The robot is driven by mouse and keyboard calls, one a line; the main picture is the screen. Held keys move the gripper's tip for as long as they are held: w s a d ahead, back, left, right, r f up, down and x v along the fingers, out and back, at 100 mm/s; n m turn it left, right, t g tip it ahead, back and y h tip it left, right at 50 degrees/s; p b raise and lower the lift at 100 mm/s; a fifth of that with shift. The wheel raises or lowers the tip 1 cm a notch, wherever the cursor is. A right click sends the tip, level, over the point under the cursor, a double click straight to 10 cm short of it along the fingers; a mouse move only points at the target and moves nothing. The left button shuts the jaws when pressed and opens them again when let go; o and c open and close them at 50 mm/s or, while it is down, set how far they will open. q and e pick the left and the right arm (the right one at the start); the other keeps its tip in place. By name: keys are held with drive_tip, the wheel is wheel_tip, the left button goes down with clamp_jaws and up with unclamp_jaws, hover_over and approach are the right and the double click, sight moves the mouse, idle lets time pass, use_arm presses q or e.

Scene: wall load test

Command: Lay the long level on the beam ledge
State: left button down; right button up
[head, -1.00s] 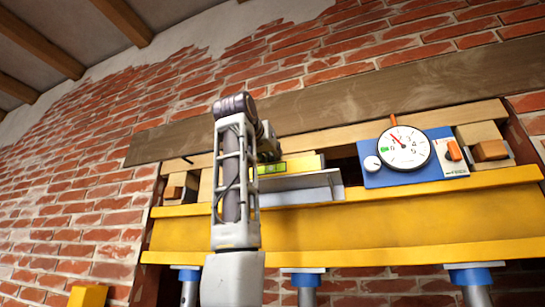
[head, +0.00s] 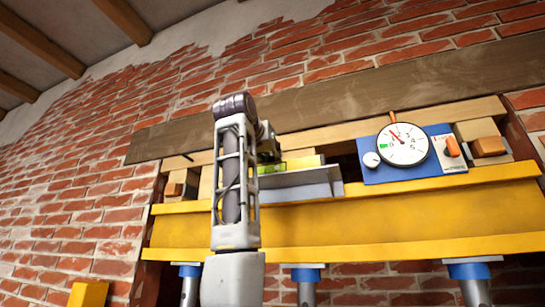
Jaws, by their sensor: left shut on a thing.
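The level (head: 303,163) is a yellow bar with a bright green vial, in the middle of the head view above the yellow beam (head: 370,228). Its left part is hidden behind my left arm. My left gripper (head: 268,152) is at the level's left visible end and is shut on it; the fingers are mostly hidden by my own wrist. The ledge is the beam's top flange (head: 420,186). A grey metal angle piece (head: 300,188) stands in front of the level's lower part, so I cannot tell whether the level touches the ledge. My right gripper is not in view.
A blue gauge box (head: 440,171) with a white dial (head: 403,145) stands on the ledge to the right. Wooden blocks (head: 488,147) sit at both ends. A wooden plank (head: 340,98) runs above. Blue-topped props (head: 305,275) stand below the beam.

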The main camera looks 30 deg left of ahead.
use_arm(q)
drive_tip(key=c, duration=1.2)
unclamp_jaws()
drive_tip(key=shift+s, duration=0.1)
drive_tip(key=v, duration=1.2)
drive_tip(key=shift+f, duration=0.15)
